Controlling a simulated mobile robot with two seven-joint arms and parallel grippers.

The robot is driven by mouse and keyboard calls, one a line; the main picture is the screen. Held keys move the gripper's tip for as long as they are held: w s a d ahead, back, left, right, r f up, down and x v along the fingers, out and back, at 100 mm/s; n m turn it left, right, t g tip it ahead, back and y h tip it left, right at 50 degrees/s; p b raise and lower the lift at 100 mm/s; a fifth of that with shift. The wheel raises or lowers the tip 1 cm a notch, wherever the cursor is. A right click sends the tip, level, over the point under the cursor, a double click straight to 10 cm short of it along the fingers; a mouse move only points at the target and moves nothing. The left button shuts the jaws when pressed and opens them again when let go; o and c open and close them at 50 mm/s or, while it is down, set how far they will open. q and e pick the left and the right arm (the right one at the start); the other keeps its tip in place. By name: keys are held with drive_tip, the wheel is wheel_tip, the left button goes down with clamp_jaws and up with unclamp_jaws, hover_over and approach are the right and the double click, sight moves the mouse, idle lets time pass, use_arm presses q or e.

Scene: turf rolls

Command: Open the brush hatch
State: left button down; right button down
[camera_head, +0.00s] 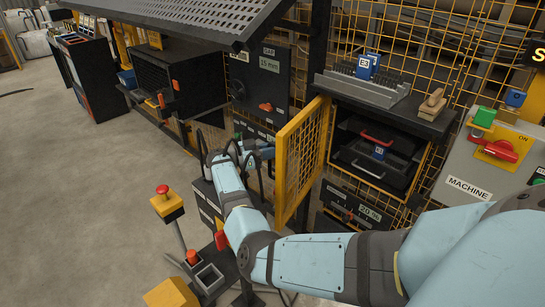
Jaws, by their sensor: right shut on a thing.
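The brush hatch appears to be the yellow mesh door (302,150) in the middle of the view. It stands swung open, out from the dark compartment (345,132) on its right. Inside the compartment are dark trays, one with a red handle (377,138) and one with a pale handle (367,170). My right gripper (268,151) is at the left edge of the door, shut; its fingertips are small and partly hidden, and what it holds seems to be the door's handle. My left gripper is not in view.
A shelf (390,114) above the compartment carries a grey brush-like block (362,88) and a wooden piece (432,103). A machine panel (490,165) with a red switch is at right. A yellow post with a red button (163,190) stands left. Floor at left is clear.

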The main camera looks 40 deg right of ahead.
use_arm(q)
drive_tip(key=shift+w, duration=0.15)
use_arm(e)
drive_tip(key=shift+w, duration=0.35)
drive_tip(key=c, duration=1.1)
unclamp_jaws()
drive_tip(key=shift+c, duration=0.2)
drive_tip(key=shift+r, duration=0.1)
